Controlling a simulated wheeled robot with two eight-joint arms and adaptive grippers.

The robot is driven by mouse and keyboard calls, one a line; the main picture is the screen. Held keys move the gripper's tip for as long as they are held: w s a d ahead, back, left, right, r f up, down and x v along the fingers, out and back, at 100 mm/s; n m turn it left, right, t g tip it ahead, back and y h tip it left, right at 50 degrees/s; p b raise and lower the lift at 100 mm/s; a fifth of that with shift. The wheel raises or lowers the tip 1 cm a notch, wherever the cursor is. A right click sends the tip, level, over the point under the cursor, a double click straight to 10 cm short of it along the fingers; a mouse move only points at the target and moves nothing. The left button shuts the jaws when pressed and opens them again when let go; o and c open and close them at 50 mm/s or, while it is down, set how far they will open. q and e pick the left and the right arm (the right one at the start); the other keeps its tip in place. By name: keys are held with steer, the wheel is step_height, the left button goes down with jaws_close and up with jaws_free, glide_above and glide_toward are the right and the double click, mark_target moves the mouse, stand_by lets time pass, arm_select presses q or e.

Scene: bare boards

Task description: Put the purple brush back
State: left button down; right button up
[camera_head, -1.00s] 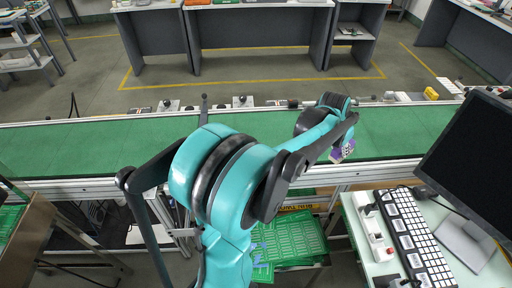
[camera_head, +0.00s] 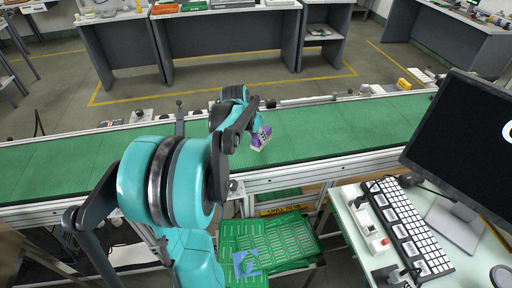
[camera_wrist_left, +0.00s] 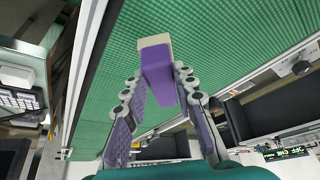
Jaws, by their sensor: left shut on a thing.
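The purple brush (camera_head: 261,138) is in my left gripper (camera_head: 256,126), over the green conveyor belt (camera_head: 340,128) in the head view. In the left wrist view the brush (camera_wrist_left: 158,70) has a purple body and a pale beige end, which points away from my gripper. The two fingers of my left gripper (camera_wrist_left: 160,88) are on either side of the brush, and the green belt lies behind it. I cannot tell how high the brush is above the belt. My right gripper is in neither view.
Green trays (camera_head: 290,238) are stacked below the belt's near edge, with a blue item (camera_head: 245,263) on them. A desk at right holds a monitor (camera_head: 465,150), a keyboard (camera_head: 410,225) and a white switch box (camera_head: 368,232). The belt is clear right of the brush.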

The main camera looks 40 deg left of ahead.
mark_target(256, 144)
arm_select(q)
steer(key=shift+a+f+b, duration=0.2)
steer(key=shift+f+b, duration=0.8)
steer(key=shift+f, duration=1.05)
steer(key=shift+f, duration=0.2)
steer(key=c, duration=1.2)
jaws_free()
steer(key=shift+r, duration=0.1)
